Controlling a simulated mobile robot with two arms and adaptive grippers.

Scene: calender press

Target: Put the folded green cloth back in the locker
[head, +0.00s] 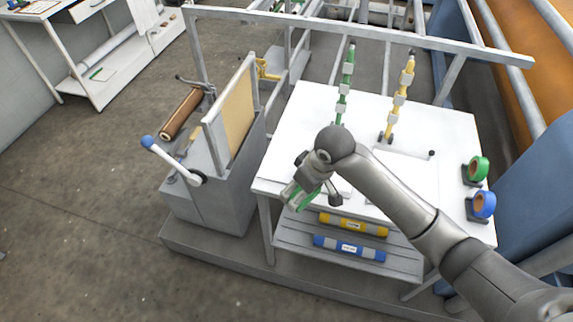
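My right gripper (312,196) comes in from the right, over the front left edge of a white table. A green piece with a pale part (296,197) shows at its fingers. I cannot tell whether this is the folded green cloth or a roll, nor whether it is gripped or lies behind the fingers. No other folded green cloth is clear, and no locker can be made out. My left gripper is not in view.
The white table (455,135) carries a green post (345,85), a yellow post (400,95), a green tape roll (479,168) and a blue one (483,205). Below lie a yellow roll (354,224) and a blue roll (349,248).

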